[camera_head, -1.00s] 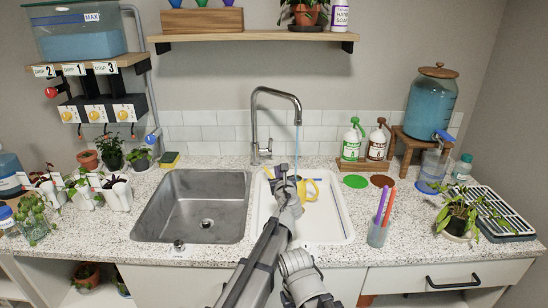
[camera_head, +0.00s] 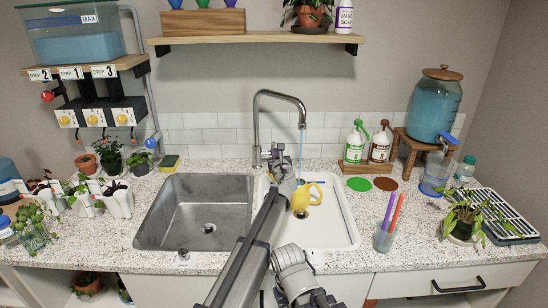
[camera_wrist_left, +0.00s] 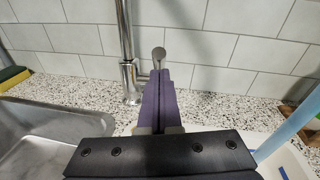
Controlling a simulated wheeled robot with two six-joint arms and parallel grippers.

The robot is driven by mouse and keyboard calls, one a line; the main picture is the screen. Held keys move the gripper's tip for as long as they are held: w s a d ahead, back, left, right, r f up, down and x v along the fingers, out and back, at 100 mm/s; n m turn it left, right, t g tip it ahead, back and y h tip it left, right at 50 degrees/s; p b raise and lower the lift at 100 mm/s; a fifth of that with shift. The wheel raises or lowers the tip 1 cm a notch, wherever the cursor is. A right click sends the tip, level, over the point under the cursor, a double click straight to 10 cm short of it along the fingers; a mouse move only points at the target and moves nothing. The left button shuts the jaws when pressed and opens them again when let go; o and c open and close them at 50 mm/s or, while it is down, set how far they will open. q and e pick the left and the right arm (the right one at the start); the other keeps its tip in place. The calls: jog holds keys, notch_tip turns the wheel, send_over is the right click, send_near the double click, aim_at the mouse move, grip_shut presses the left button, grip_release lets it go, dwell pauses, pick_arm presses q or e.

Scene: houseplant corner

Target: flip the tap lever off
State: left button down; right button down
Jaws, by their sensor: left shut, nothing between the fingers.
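The chrome tap (camera_head: 257,130) stands behind the sinks with its spout arching to the right. A thin blue stream of water (camera_head: 301,150) falls from the spout. My left gripper (camera_head: 277,150) is shut and empty, just right of the tap's base. In the left wrist view the tap body (camera_wrist_left: 128,75) is left of my shut fingers (camera_wrist_left: 158,75). The round end of the tap lever (camera_wrist_left: 158,55) shows just beyond the fingertips; I cannot tell whether they touch. My right gripper is not in view.
A yellow jug (camera_head: 301,199) stands in the white basin (camera_head: 340,225) under the stream, partly behind my left arm. The steel sink (camera_head: 200,205) to the left is empty. Green and brown bottles (camera_head: 355,143) stand right of the tap. A cup of pens (camera_head: 384,237) is at the front right.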

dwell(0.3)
pick_arm(q)
jog(key=w+r+g+p, duration=0.2)
jog(key=r+p, duration=0.1)
jog(key=p, duration=0.5)
jog(key=shift+w+r+g, duration=0.1)
jog(key=shift+w+g, duration=0.25)
jog(key=shift+g, duration=0.05)
jog(key=w, duration=0.1)
jog(key=w+r+p, duration=0.2)
jog(key=w, duration=0.1)
jog(key=shift+w+r, duration=0.15)
jog(key=shift+w, duration=0.1)
jog(key=shift+s+a, duration=0.1)
